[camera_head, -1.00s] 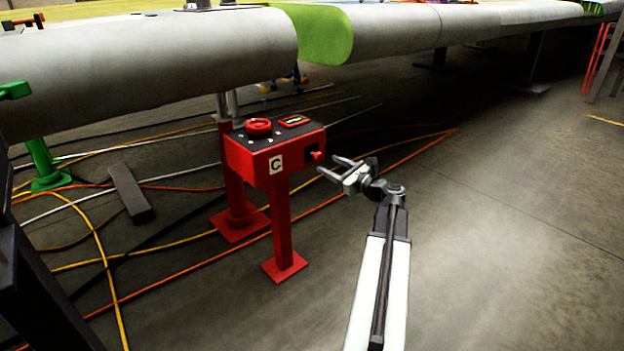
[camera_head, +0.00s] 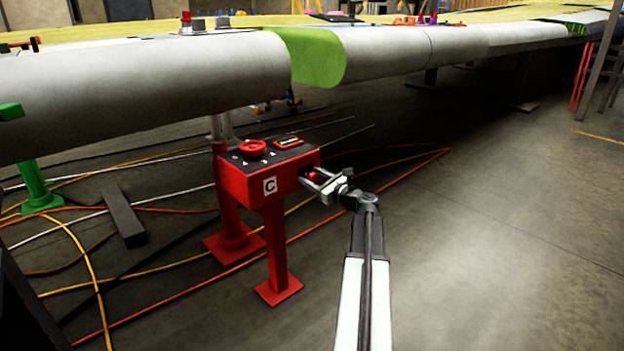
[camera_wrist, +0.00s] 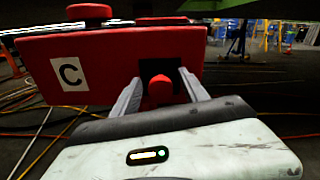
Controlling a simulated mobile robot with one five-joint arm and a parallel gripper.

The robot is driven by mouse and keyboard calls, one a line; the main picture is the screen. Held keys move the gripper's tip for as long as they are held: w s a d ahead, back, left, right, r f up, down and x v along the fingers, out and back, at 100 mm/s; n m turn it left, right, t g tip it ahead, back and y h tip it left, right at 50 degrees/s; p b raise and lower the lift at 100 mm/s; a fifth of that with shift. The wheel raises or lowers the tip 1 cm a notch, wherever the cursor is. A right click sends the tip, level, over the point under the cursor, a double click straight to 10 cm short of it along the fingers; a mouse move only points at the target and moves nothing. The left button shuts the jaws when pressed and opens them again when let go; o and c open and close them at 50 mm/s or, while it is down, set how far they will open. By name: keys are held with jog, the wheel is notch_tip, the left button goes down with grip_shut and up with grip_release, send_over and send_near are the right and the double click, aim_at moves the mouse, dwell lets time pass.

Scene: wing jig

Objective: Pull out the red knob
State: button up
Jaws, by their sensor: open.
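The small red knob (camera_head: 312,175) sticks out of a dark square on the right-hand side face of the red control box (camera_head: 245,182). In the wrist view the knob (camera_wrist: 160,90) shows between the two grey fingers of my gripper (camera_wrist: 160,92). My gripper (camera_head: 313,181) is open, with one finger on each side of the knob. A gap shows between the knob and each finger in the wrist view. A larger round red knob (camera_head: 253,149) sits on top of the box, which bears a white "C" label (camera_wrist: 69,74).
Orange and yellow cables (camera_head: 94,270) cross the floor at left. The floor at right is clear.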

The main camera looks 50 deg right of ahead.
grip_shut()
dwell(1.3)
